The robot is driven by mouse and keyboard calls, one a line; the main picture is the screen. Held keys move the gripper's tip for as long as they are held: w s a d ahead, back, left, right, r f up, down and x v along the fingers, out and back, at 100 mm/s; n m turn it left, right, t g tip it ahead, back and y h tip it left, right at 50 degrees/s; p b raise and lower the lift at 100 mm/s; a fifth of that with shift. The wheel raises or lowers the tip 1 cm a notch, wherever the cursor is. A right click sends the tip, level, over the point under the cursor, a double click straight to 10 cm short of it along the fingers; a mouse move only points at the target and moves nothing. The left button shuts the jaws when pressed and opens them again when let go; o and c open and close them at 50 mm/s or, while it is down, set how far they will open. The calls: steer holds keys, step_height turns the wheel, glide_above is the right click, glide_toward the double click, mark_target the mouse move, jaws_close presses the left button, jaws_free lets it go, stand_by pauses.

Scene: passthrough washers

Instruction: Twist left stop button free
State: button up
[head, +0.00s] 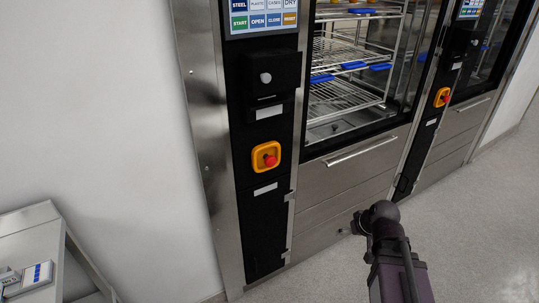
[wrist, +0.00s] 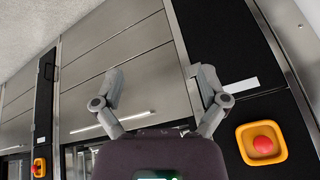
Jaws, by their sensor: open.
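The left stop button (head: 270,160) is a red knob on a yellow-orange square housing, set in the black panel of the left washer. In the wrist view the near stop button (wrist: 263,145) shows at the lower right, red on yellow, outside my fingers. My gripper (wrist: 160,72) is open and empty, its two grey fingers spread in front of the steel lower panels and apart from the button. In the head view my arm is at lower right, right of and below the button; its fingers are mostly hidden there.
A second washer's stop button (head: 442,97) is farther right; it also shows in the wrist view (wrist: 39,167). A bar handle (head: 362,151) juts out below the glass door. A metal table (head: 35,250) stands at left. The floor right of my arm is clear.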

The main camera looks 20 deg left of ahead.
steer(key=w+a+r+n+t+y+p, duration=0.2)
steer(key=a+r+n+t+y+p, duration=0.15)
steer(key=a+r, duration=0.75)
steer(key=n+t+y+p, duration=0.2)
steer(key=y+p, duration=0.1)
glide_toward(272, 162)
steer(key=v, duration=0.3)
steer(key=shift+w+r+m+g, duration=0.1)
steer(key=shift+w+m+g, duration=0.15)
steer(key=shift+w, duration=0.05)
steer(key=shift+a, duration=0.1)
steer(key=b+x, duration=0.5)
steer(key=x, duration=0.8)
steer(key=shift+w+a, duration=0.2)
steer(key=shift+a, duration=0.05)
steer(key=shift+c, duration=0.2)
steer(key=c, duration=1.1)
